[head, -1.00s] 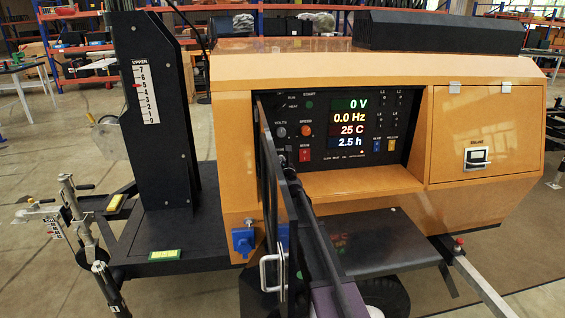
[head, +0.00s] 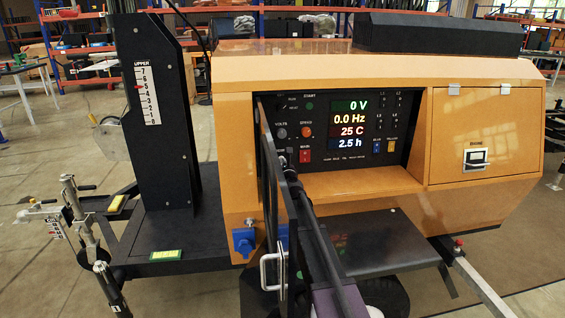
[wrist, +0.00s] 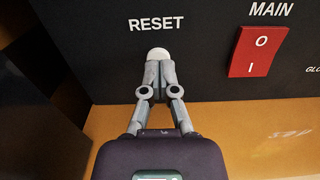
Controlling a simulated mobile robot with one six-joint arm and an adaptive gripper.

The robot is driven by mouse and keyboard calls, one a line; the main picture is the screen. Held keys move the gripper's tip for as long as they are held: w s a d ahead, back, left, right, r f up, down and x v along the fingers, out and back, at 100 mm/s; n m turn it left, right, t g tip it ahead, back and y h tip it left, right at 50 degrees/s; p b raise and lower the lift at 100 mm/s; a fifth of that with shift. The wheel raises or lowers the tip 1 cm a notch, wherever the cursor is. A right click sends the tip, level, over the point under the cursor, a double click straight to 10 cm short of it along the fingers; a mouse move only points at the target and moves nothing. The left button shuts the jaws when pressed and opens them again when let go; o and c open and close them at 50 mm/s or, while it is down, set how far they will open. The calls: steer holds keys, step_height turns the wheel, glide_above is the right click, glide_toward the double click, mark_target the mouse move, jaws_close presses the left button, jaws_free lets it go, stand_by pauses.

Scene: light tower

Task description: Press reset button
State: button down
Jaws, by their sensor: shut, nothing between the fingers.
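The reset button (wrist: 158,54) is a pale, rounded knob on the black panel, just below the RESET label (wrist: 156,23) in the wrist view. My gripper (wrist: 158,70) is shut and empty. Its fingertips lie over the lower part of the button; whether they touch it or stop just short, I cannot tell. In the head view my arm reaches to the lower left of the control panel (head: 345,106), and the reset button is hidden there.
The red MAIN switch (wrist: 258,52) sits right of the reset button; it also shows in the head view (head: 305,156). An open black door (head: 277,190) with a handle stands close on the left. An orange ledge (wrist: 250,125) runs below the panel.

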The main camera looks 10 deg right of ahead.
steer(key=s, duration=1.2)
steer(key=shift+s, duration=0.2)
steer(key=shift+s, duration=0.1)
